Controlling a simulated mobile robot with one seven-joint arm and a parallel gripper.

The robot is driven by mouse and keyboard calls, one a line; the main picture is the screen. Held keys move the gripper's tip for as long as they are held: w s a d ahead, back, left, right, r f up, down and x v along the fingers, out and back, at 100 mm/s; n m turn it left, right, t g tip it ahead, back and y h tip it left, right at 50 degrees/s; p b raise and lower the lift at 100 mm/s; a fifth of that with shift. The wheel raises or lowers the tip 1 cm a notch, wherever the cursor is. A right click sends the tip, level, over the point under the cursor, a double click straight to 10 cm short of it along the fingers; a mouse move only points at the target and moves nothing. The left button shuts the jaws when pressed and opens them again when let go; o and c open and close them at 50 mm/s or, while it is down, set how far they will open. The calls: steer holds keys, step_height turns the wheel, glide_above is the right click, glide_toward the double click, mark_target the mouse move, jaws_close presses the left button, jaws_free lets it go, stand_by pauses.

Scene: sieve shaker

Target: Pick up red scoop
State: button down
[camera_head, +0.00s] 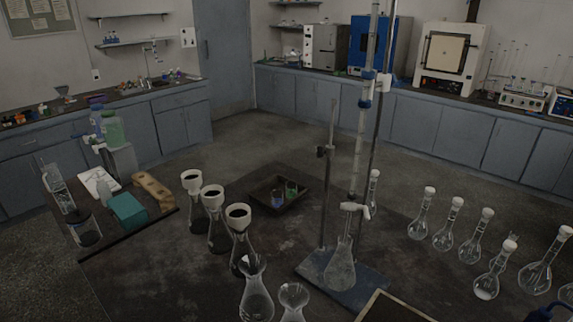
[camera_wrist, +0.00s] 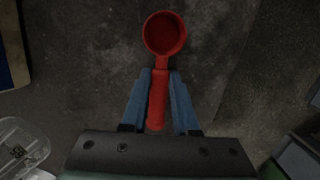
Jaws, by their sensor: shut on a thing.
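The red scoop (camera_wrist: 164,34) shows in the wrist view, with its round bowl at the top and its handle pointing down toward my wrist. My gripper (camera_wrist: 160,80) has its two blue fingers closed on either side of the handle. The bowl sticks out past the fingertips and looks empty. A dark grey surface lies behind the scoop; I cannot tell how far below it is. I do not make out the scoop in the head view.
In the head view, several glass flasks (camera_head: 444,237) stand at the right. A burette stand (camera_head: 312,262) is at the centre. A dark tray (camera_head: 258,197) holds small beakers. In the wrist view, a clear container (camera_wrist: 32,135) lies at lower left.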

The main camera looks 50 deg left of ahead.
step_height(320, 180, up, 10)
stand_by(0.7)
steer(key=c, duration=1.4)
jaws_free()
steer(key=shift+w, duration=0.1)
jaws_close()
